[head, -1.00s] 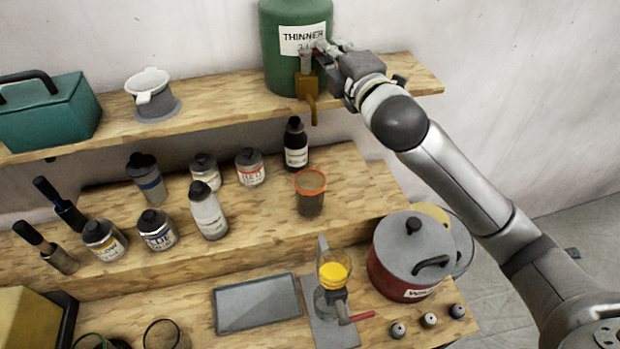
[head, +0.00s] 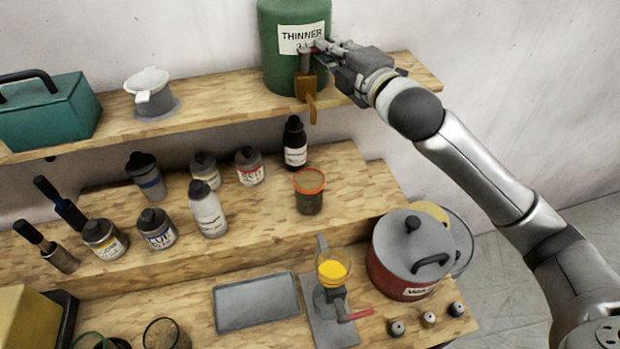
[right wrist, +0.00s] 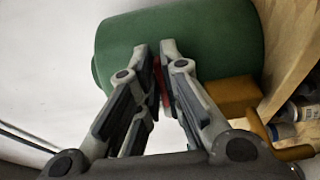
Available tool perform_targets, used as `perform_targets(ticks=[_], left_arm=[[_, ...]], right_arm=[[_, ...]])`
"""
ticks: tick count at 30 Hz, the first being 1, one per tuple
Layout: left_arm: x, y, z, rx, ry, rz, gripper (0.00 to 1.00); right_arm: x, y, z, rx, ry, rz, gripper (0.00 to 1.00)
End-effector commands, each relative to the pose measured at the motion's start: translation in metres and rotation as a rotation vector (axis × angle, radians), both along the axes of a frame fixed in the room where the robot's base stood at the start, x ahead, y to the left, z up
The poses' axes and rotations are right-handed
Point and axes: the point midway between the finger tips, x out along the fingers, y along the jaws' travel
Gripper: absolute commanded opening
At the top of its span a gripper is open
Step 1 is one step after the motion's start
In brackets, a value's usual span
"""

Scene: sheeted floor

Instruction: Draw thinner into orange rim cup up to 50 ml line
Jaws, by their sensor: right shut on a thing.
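The green thinner drum (head: 282,70) stands on the upper shelf, its label facing out. Its brass tap (head: 306,88) has a spout (head: 312,107) hanging past the shelf edge. My right gripper (head: 318,47) is at the front of the drum, above the tap. In the right wrist view its fingers are closed around a red tap handle (right wrist: 158,78), mostly hidden between them. The orange rim cup (head: 309,190) stands upright on the middle step, below the spout. No stream shows. The cup's 50 ml line and fill level cannot be made out.
A dark bottle (head: 295,145) stands just behind the cup, with several paint bottles to its left. A red lidded pot (head: 400,270) and a stand holding a yellow-filled glass (head: 333,268) are on the lower bench. A teal toolbox (head: 50,115) sits on the upper shelf.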

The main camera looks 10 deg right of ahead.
Motion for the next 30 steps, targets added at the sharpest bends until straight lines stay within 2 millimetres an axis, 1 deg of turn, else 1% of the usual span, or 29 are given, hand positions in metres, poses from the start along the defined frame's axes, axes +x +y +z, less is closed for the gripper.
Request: perform_targets(ticks=[7, 18, 25, 30], left_arm=[[0.000, 0.000, 0.000, 0.000, 0.000, 0.000, 0.40], [0.000, 0.000, 0.000, 0.000, 0.000, -0.001, 0.40], [0.000, 0.000, 0.000, 0.000, 0.001, -0.001, 0.40], [0.000, 0.000, 0.001, 0.000, 0.001, -0.001, 0.40]], right_arm=[[0.006, -0.002, 0.003, -0.001, -0.007, 0.097, 0.00], [0.007, -0.001, 0.006, 0.001, -0.012, 0.118, 0.00], [0.012, -0.002, 0.007, 0.000, -0.013, 0.208, 0.00], [0.013, -0.002, 0.008, 0.004, -0.014, 0.233, 0.00]])
